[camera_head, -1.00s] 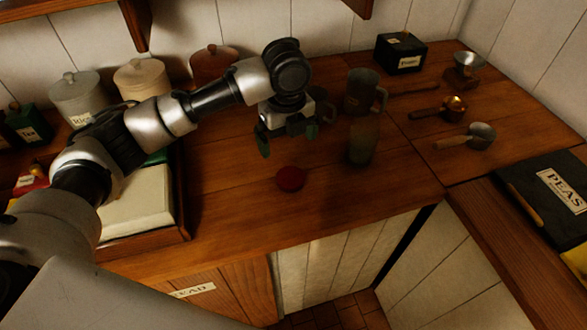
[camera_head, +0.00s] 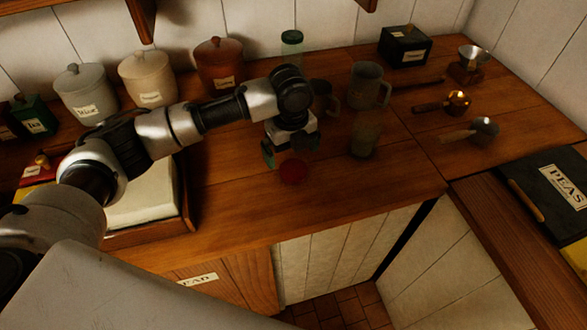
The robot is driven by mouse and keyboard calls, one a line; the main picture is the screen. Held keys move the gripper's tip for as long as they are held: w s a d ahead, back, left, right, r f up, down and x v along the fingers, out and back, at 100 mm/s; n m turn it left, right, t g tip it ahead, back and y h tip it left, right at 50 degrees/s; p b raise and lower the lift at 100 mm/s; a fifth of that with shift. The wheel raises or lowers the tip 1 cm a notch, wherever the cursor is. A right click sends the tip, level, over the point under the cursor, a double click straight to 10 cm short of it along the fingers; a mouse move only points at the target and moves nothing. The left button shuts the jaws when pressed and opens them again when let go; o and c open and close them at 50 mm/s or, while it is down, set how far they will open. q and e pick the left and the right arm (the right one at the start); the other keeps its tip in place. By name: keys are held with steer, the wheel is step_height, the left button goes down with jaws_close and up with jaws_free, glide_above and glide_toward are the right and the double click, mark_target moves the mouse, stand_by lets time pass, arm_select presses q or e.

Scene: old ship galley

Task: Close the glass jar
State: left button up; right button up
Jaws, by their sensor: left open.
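A dim greenish glass jar (camera_head: 365,138) stands upright on the wooden counter, right of my left gripper; its top looks open, though the dark picture makes this hard to tell. My right gripper is not in view.
A mug (camera_head: 366,88) stands behind the jar, with a second cup (camera_head: 325,100) beside it. A green-lidded jar (camera_head: 291,44) and lidded canisters (camera_head: 218,66) line the wall. Metal scoops (camera_head: 483,130) lie at right. The counter in front of the lid is clear.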

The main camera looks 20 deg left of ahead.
mark_target(292, 168)
arm_select(q)
step_height(292, 168, down, 5)
steer(key=shift+d+f+p, duration=0.1)
steer(key=shift+d+p, duration=0.05)
steer(key=shift+p, duration=0.35)
steer(key=c, duration=1)
